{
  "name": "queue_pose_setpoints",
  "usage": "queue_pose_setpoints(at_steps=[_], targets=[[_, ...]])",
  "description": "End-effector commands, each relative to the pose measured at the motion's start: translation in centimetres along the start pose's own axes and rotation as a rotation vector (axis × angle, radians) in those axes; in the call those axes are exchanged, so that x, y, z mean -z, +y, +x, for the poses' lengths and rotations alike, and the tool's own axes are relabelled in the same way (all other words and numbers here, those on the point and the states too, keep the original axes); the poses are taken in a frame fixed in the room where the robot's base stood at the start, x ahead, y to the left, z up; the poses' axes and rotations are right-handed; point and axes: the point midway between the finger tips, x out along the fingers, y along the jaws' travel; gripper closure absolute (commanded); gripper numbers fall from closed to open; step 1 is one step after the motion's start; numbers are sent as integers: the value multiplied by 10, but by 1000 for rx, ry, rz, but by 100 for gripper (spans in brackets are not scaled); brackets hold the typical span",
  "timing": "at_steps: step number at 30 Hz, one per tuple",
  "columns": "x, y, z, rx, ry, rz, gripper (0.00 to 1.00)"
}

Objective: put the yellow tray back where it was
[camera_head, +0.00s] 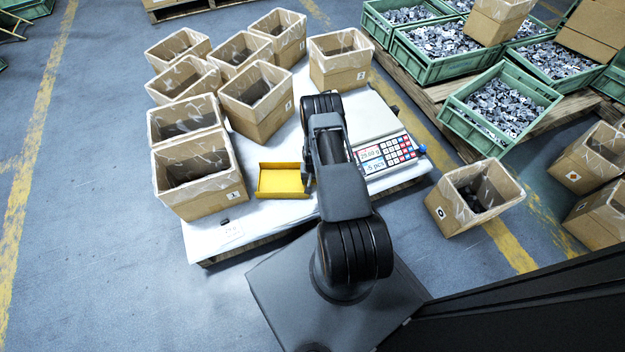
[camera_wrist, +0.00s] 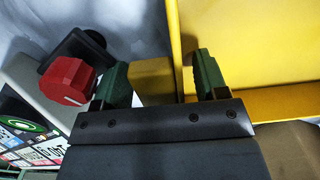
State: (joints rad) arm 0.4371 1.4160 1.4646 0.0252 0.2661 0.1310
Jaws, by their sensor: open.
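The yellow tray (camera_head: 282,181) lies on the white-covered table, left of the scale, and looks empty. It fills the right of the wrist view (camera_wrist: 240,40). My gripper (camera_wrist: 160,82) is open at the tray's right side. In the wrist view the tray's side edge and a duller yellow piece show between the green fingers. The right finger is over the tray side and the left finger is outside, by a red knob (camera_wrist: 68,80). I cannot tell whether the fingers touch the tray. In the head view my arm hides most of the gripper.
The scale (camera_head: 386,150) stands close right of the tray, its display lit. Several lined cardboard boxes (camera_head: 196,172) crowd the table's left and back. A small dark part (camera_head: 225,221) lies at the front left. Green crates (camera_head: 500,105) of metal parts stand at the right.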

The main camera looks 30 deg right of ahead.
Motion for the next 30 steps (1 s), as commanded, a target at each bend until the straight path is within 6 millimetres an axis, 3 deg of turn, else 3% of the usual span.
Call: queue_pose_setpoints(at_steps=[5,18,26,30], targets=[[1,0,-12,0,1,0,33],[1,0,-94,0,2,0,33],[1,-1,-121,0,2,-2,33],[8,-11,-155,3,18,-29,33]])
